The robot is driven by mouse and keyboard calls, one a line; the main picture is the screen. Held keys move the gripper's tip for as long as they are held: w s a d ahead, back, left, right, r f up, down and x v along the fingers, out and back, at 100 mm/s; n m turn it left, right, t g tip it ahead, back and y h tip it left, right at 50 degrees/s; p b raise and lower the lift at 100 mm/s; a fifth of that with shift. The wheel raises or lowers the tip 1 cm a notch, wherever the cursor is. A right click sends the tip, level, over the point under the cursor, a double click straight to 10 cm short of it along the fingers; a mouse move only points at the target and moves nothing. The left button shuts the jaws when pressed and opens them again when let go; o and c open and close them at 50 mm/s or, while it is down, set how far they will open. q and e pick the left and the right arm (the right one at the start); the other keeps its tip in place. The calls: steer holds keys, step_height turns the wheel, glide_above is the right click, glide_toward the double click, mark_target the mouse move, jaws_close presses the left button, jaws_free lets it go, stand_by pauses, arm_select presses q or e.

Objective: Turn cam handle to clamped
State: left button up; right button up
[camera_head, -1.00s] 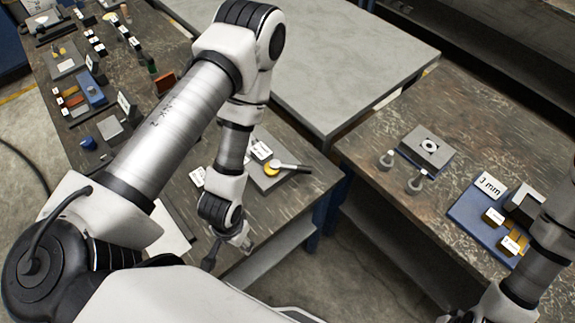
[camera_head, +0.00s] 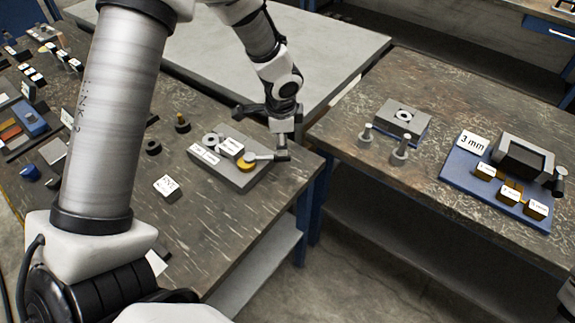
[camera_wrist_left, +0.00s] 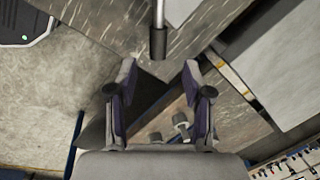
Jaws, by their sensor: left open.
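The cam handle (camera_head: 268,157) is a thin metal lever with a dark grip, reaching right from a yellow disc (camera_head: 245,163) on a grey base plate (camera_head: 222,171) near the table's right corner. Its dark grip (camera_wrist_left: 158,43) also shows in the left wrist view, beyond and roughly centred between the fingertips. My left gripper (camera_head: 274,138) is above and close to the grip end in the head view. Its jaws (camera_wrist_left: 158,72) are apart with nothing between them. In the head view I cannot tell whether a finger touches the grip. My right gripper is not in view.
White labels (camera_head: 231,146) and a grey ring (camera_head: 212,140) sit beside the yellow disc. A gap separates this table from the right table (camera_head: 360,105), which holds two pegs (camera_head: 400,150) and a blue tray (camera_head: 455,172). A pale grey bench (camera_head: 330,50) stands behind.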

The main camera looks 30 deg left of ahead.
mark_target(267, 160)
arm_select(q)
steer(key=f, duration=0.4)
steer(key=w+f, duration=0.1)
steer(key=f, duration=0.2)
steer(key=shift+a, duration=0.4)
steer(key=shift+s, duration=0.1)
jaws_close()
